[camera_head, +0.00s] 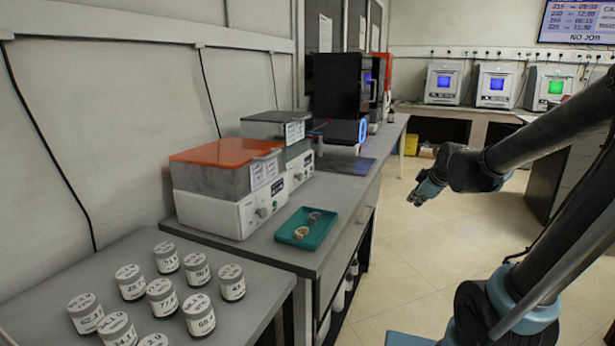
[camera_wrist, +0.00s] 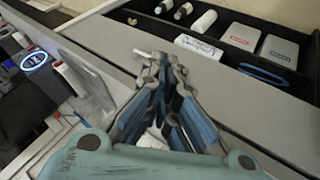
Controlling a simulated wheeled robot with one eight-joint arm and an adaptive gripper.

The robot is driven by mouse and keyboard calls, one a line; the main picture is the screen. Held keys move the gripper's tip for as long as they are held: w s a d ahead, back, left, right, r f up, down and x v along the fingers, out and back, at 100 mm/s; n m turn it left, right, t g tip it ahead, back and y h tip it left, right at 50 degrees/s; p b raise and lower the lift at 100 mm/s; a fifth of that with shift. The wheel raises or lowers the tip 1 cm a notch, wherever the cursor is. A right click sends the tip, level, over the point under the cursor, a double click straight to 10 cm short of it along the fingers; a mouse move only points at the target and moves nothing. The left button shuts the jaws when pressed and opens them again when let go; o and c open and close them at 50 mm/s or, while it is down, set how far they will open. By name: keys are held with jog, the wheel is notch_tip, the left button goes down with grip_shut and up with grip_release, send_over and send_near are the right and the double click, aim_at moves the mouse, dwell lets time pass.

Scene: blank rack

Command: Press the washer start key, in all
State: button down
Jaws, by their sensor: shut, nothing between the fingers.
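I cannot tell for sure which machine is the washer. A tall black machine (camera_head: 340,88) stands far along the left bench and has a ring lit blue (camera_head: 362,131) low on its front. A similar blue-lit ring (camera_wrist: 35,61) shows at the left edge of the wrist view. Nearer on the bench is a white unit with an orange lid (camera_head: 222,150) and a front knob (camera_head: 262,212); a grey-lidded unit (camera_head: 275,125) stands behind it. My gripper (camera_head: 414,202) is shut and empty, over the floor right of the bench. Its fingers (camera_wrist: 163,62) come together in the wrist view, touching nothing visible.
A teal tray (camera_head: 289,240) with two small round items lies on the bench. Several labelled jars (camera_head: 167,257) stand on the nearer table. In the wrist view, a dark open compartment (camera_wrist: 262,62) holds white bottles and boxes. The floor (camera_head: 430,260) between is clear. Several machines with lit screens (camera_head: 497,85) stand at the back.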

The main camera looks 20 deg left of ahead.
aim_at(306, 173)
jog(key=w+a+n+t+y, duration=0.1)
jog(key=w+a+n+y, duration=0.1)
jog(key=w+a+n, duration=0.3)
jog(key=w+a+n+t+y, duration=0.1)
jog(key=w+a+n, duration=0.4)
jog(key=a, duration=0.9)
jog(key=w+a+f+n+t+y, duration=0.1)
jog(key=w+a+n+t+y, duration=0.1)
jog(key=w+a+n, duration=0.4)
jog(key=shift+w+a+f+n+y, duration=0.1)
jog(key=shift+a+n+y, duration=0.3)
jog(key=shift+a, duration=1.7)
jog(key=shift+w+a+f+y, duration=0.15)
jog(key=shift+a+y, duration=0.15)
jog(key=shift+a, duration=0.25)
jog(key=shift+w+a, duration=0.15)
jog(key=shift+a, duration=2)
jog(key=shift+w+a, duration=0.15)
jog(key=shift+a, duration=2)
jog(key=shift+a, duration=0.15)
jog(key=shift+a, duration=0.4)
